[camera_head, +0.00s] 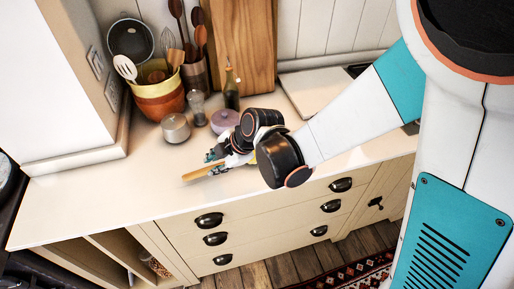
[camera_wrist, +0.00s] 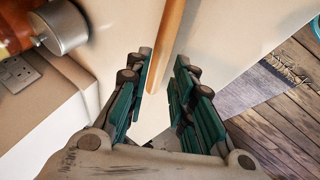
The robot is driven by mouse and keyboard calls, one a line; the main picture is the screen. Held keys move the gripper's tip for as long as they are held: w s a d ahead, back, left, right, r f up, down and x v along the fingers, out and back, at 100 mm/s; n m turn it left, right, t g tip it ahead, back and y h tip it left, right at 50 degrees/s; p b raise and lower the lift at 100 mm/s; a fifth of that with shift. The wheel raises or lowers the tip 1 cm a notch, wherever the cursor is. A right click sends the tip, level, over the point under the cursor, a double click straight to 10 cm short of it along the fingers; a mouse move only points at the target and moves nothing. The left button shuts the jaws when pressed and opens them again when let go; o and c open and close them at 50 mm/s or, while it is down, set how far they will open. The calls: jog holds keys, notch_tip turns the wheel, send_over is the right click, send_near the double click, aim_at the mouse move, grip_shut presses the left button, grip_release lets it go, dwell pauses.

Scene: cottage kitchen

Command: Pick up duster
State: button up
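The duster's wooden handle (camera_head: 200,173) lies near the front of the cream counter and points left from my gripper. In the wrist view the handle (camera_wrist: 170,45) runs from the top edge down into the gap between my fingers, nearer the left one. My gripper (camera_head: 216,162) is low over the counter. In the wrist view my gripper (camera_wrist: 160,90) has its teal-padded fingers apart, with a clear gap to the right of the handle. The duster's head cannot be made out clearly.
Behind are a metal canister (camera_head: 176,128), a glass shaker (camera_head: 197,107), a lilac lidded pot (camera_head: 224,121), a dark bottle (camera_head: 232,90) and a yellow-orange utensil pot (camera_head: 159,96). A cutting board (camera_head: 240,45) leans on the wall. The counter's front left (camera_head: 90,200) is clear.

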jog(key=x, duration=0.1)
jog(key=b+x, duration=0.1)
jog(key=x, duration=0.1)
jog(key=b+x, duration=0.1)
jog(key=x, duration=0.1)
jog(key=shift+w+d+f, duration=0.15)
jog(key=shift+d+f, duration=0.05)
jog(key=shift+d, duration=0.05)
jog(key=shift+r, duration=0.1)
grip_shut()
jog(key=shift+r, duration=0.1)
notch_tip(320, 180, up, 20)
jog(key=p, duration=1.3)
jog(key=shift+p, duration=0.35)
